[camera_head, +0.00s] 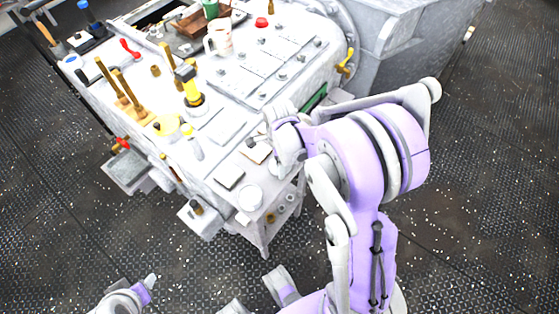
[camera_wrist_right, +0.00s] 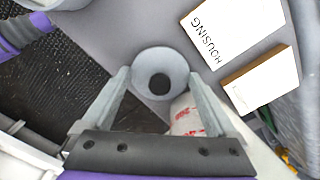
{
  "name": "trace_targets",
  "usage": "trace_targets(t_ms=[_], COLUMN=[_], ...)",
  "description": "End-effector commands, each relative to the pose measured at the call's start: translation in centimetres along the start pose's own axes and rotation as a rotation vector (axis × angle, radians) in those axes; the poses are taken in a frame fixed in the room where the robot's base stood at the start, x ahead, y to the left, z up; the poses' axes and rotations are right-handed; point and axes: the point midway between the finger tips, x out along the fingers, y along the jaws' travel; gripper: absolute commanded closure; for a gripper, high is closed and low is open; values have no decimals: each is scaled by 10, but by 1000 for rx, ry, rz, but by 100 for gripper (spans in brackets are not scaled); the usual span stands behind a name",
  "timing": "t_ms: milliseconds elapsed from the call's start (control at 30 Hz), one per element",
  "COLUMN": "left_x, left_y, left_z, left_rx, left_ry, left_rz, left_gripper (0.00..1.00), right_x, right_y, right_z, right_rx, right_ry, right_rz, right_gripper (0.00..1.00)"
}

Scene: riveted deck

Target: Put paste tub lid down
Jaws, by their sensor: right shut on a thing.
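My right gripper (camera_wrist_right: 159,85) is shut on a pale grey round piece with a dark centre (camera_wrist_right: 160,58), which I take to be the paste tub lid. Its two fingers press the piece from both sides. A white cylinder with red print (camera_wrist_right: 186,112), possibly the paste tub, shows just behind the right-hand finger and is partly hidden. In the head view my right gripper (camera_head: 283,165) is over the near right part of the workbench top, and what it holds cannot be made out. My left gripper (camera_head: 150,283) is at the bottom left, clear of the bench; its jaws are unclear.
A card marked HOUSING (camera_wrist_right: 235,30) and a tan-edged block (camera_wrist_right: 258,82) lie to the right of the held piece. A yellow-black tool (camera_head: 189,88) and wooden pegs (camera_head: 122,86) stand farther left.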

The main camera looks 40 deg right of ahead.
Motion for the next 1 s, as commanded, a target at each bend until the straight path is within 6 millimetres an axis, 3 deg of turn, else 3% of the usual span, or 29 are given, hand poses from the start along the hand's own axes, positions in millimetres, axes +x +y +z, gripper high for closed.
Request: trace_targets(t_ms=[67,333,467,800,1000], left_x=[1,0,-3,-12,-15], left_y=[0,0,0,0,0], left_z=[1,0,-2,-9,-11], left_rx=[0,0,0,0,0], left_ry=[-1,0,1,5,7], left_rz=[0,0,0,0,0], left_gripper=[50,50,50,50,50], right_x=[2,0,-10,-81,-112], right_y=[0,0,0,0,0], right_z=[0,0,0,0,0], right_rx=[0,0,0,0,0], right_ry=[0,0,0,0,0], right_rz=[0,0,-1,-1,0], right_gripper=[0,0,0,0,0])
